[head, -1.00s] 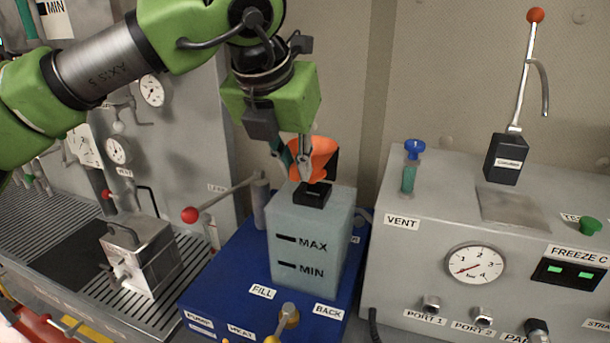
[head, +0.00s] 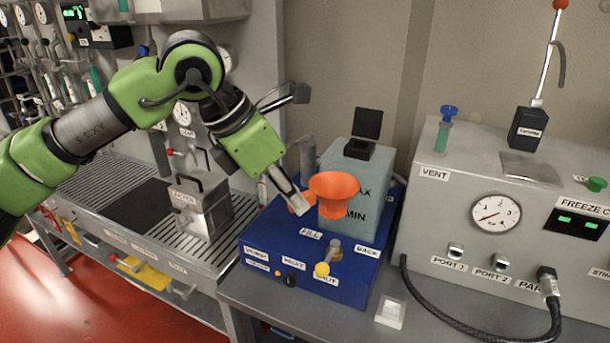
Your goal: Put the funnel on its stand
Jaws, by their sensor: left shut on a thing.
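The orange funnel (head: 333,187) is held upright, wide mouth up, in front of the grey tank (head: 378,172) and above the blue unit. My left gripper (head: 300,206) is shut on it at its left side, where a small orange part shows by the fingers. The funnel's lower end shows against the tank front, apart from the tank's opening. I cannot make out a funnel stand for certain. My right gripper is not in view.
The tank's black lid (head: 368,122) stands open. The blue unit (head: 300,255) carries knobs and a yellow-tipped valve (head: 322,269). A small white square piece (head: 391,312) lies on the bench at right. A black hose (head: 450,325) curves along the front. A grey metal box (head: 203,207) stands left.

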